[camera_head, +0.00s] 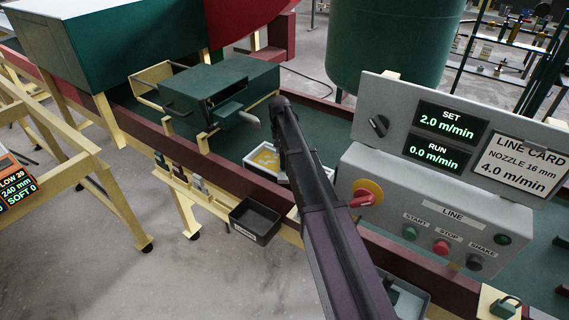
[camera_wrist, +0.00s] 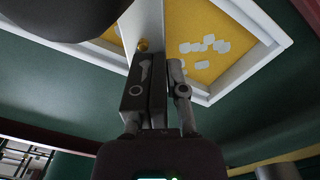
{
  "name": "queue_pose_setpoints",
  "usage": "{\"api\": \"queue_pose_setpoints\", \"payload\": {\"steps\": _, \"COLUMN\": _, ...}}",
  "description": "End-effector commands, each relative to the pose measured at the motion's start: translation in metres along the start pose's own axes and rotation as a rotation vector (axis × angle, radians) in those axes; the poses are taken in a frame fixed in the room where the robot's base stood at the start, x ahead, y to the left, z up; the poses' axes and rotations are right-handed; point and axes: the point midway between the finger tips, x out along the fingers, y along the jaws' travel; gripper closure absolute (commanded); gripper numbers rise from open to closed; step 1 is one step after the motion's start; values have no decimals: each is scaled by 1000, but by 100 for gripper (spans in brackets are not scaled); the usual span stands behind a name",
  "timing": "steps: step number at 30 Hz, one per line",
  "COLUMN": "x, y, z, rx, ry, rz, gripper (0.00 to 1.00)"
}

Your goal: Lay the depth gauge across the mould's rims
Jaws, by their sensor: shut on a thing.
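The mould (camera_head: 247,165) is a shallow white-rimmed tray on the green bench, with a yellow inside, just left of my arm. In the wrist view its white rim (camera_wrist: 240,82) frames a yellow floor with several pale flakes. My gripper (camera_wrist: 160,65) is shut on a pale grey bar (camera_wrist: 153,22), which looks like the depth gauge, with a small brass knob beside it. The bar overlaps the mould in this view; whether it touches the rims I cannot tell. In the head view my gripper (camera_head: 278,102) is seen from behind, and the gauge is not clearly visible.
A green machine (camera_head: 235,85) with an outlet stands left of the mould. A black bin (camera_head: 255,220) hangs at the bench's front edge. A grey control panel (camera_head: 430,205) with buttons stands right of my arm. A green tank (camera_head: 385,50) stands behind.

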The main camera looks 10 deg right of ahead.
Motion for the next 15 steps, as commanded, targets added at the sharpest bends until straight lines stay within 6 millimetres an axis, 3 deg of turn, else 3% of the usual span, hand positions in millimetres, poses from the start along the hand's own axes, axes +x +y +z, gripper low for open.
{"api": "queue_pose_setpoints", "payload": {"steps": 15, "x": 5, "y": 0, "z": 0, "rx": 0, "ry": 0, "rz": 0, "gripper": 100}}
